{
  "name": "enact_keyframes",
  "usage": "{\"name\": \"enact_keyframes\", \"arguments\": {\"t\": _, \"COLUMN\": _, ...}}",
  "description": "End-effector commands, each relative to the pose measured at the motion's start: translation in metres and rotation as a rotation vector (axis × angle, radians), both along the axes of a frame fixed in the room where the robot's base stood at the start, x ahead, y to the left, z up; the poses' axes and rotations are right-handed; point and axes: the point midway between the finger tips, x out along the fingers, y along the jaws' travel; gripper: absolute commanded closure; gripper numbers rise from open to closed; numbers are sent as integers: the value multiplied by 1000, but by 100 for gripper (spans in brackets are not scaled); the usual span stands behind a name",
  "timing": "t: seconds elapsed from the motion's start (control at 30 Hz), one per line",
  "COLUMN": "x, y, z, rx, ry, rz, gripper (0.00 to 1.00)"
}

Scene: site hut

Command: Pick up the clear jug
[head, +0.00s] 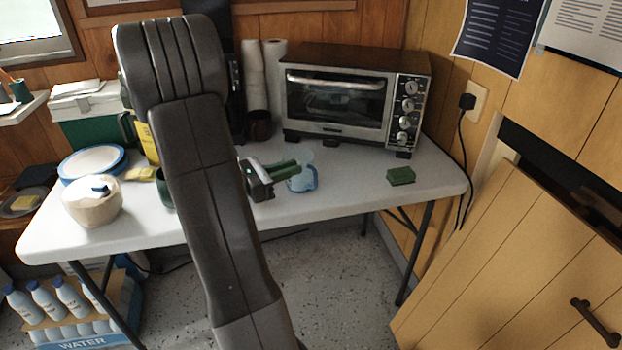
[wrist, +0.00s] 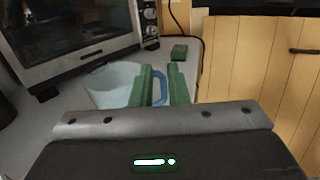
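The clear jug (head: 303,181) is pale blue and see-through, with a blue handle. It stands upright on the white table in front of the toaster oven. In the wrist view, the jug's body (wrist: 108,82) is left of the fingers and partly hidden by the left one. Its blue handle (wrist: 161,88) shows in the gap between the two green fingers. My gripper (head: 291,168) reaches in from the left at the jug. In the wrist view, my gripper (wrist: 160,78) has a gap between its fingers and looks open, not clearly pressed on the handle.
The toaster oven (head: 335,95) stands close behind the jug. A green block (head: 401,176) lies to the right on the white table (head: 350,196). Table between jug and block is clear.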

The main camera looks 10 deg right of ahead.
Motion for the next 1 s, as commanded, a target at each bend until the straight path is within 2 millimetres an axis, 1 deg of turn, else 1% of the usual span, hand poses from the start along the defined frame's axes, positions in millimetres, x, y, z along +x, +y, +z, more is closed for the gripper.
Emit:
{"name": "enact_keyframes", "arguments": {"t": 0.03, "x": 0, "y": 0, "z": -12, "rx": 0, "ry": 4, "rz": 0, "gripper": 86}}
{"name": "enact_keyframes", "arguments": {"t": 0.2, "x": -1, "y": 0, "z": -50, "rx": 0, "ry": 6, "rz": -1, "gripper": 86}}
{"name": "enact_keyframes", "arguments": {"t": 0.33, "x": -1, "y": -1, "z": -75, "rx": 2, "ry": 4, "rz": -2, "gripper": 86}}
{"name": "enact_keyframes", "arguments": {"t": 0.43, "x": 2, "y": -12, "z": -70, "rx": 5, "ry": -2, "rz": -7, "gripper": 86}}
{"name": "enact_keyframes", "arguments": {"t": 0.67, "x": 5, "y": -21, "z": -70, "rx": 3, "ry": -1, "rz": -5, "gripper": 86}}
{"name": "enact_keyframes", "arguments": {"t": 0.73, "x": 6, "y": -27, "z": -70, "rx": 3, "ry": -1, "rz": -5, "gripper": 86}}
{"name": "enact_keyframes", "arguments": {"t": 1.0, "x": 17, "y": -61, "z": -70, "rx": 4, "ry": -1, "rz": -7, "gripper": 86}}
